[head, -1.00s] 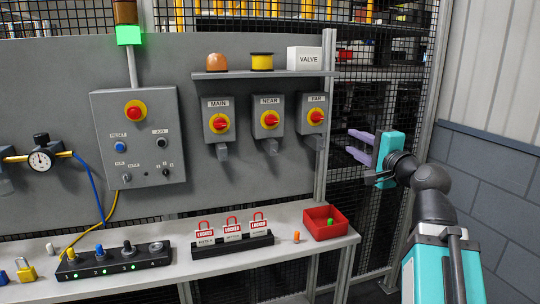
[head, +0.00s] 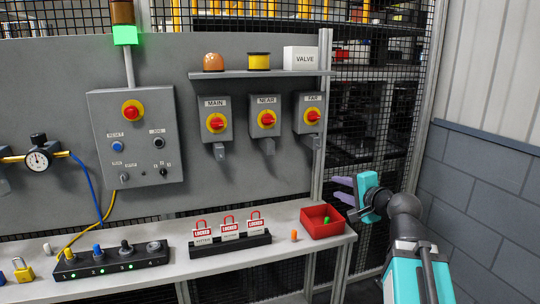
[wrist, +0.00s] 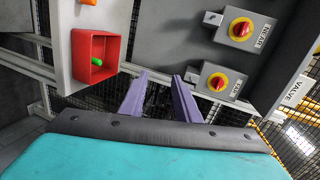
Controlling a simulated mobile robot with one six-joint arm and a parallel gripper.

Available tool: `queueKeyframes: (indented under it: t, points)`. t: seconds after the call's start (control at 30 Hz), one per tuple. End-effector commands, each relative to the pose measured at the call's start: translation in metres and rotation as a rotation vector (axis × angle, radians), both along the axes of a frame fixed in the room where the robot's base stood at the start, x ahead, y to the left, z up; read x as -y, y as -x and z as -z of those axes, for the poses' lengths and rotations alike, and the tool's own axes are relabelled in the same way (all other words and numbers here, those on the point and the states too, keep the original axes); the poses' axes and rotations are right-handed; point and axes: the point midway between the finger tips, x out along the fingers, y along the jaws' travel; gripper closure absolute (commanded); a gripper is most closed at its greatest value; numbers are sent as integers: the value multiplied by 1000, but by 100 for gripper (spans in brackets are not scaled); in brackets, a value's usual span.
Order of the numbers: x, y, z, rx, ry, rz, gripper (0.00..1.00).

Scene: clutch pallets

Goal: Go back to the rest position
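My gripper (head: 342,190) is at the right in the head view, just right of the bench end and the red bin. Its two purple fingers point left and stand apart with nothing between them. In the wrist view my gripper (wrist: 160,90) also shows open and empty, with mesh fence behind the fingers.
A red bin (head: 324,232) holding a green piece (head: 326,219) sits on the bench's right end. An orange piece (head: 294,235) and a rack of red locks (head: 230,243) stand left of it. Switch boxes (head: 309,114) hang above. A block wall (head: 480,190) closes the right side.

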Motion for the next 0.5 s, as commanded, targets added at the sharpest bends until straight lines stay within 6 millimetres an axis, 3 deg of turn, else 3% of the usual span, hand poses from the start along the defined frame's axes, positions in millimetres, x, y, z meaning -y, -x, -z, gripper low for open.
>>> queueKeyframes:
  t: [0.1, 0.5]
  points:
    - [-5, -4, 45, -64, 47, -21, 70]
    - [-21, 2, 187, -263, 210, -116, 70]
